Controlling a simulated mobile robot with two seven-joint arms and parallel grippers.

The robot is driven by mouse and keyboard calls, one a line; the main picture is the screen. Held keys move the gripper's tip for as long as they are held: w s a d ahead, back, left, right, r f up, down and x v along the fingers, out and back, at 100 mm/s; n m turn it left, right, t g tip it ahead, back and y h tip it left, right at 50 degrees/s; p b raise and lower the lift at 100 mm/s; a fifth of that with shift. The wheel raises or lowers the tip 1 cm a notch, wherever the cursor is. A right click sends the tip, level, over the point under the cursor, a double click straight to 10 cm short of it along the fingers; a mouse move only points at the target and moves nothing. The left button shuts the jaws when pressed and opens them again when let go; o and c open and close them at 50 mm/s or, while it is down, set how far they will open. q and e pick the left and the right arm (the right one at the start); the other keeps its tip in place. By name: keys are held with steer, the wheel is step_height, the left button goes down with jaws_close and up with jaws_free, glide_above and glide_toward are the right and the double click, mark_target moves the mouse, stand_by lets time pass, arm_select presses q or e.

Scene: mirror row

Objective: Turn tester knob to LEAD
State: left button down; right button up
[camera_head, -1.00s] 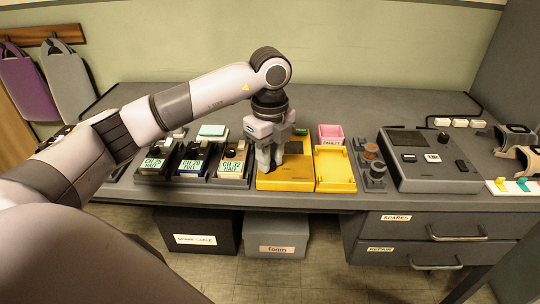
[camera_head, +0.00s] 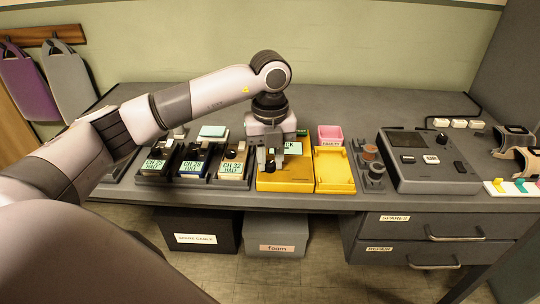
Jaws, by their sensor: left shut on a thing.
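A yellow tester (camera_head: 284,184) lies on the grey bench in the middle, with a lit green display (camera_head: 292,148) whose visible letters end in "CK". My left gripper (camera_head: 270,163) points down over the tester's front left part. Its fingers are shut on the tester's knob, which they hide almost fully, so I cannot read where the knob points. The word LEAD is not readable in this view. My right gripper is not in view.
Several dark holders with labelled units (camera_head: 231,168) stand left of the tester. A yellow tray (camera_head: 334,170) and a pink bin (camera_head: 330,133) are close on its right. A grey console (camera_head: 430,165) with a black knob stands further right. The back of the bench is clear.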

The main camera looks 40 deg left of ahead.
mark_target(270, 163)
arm_select(q)
steer(key=m, duration=0.5)
steer(key=shift+m, duration=0.3)
steer(key=m, duration=0.4)
steer(key=shift+m, duration=0.9)
steer(key=c, duration=0.9)
jaws_free()
steer(key=shift+r, duration=0.1)
step_height(270, 163, up, 7)
steer(key=shift+r, duration=0.1)
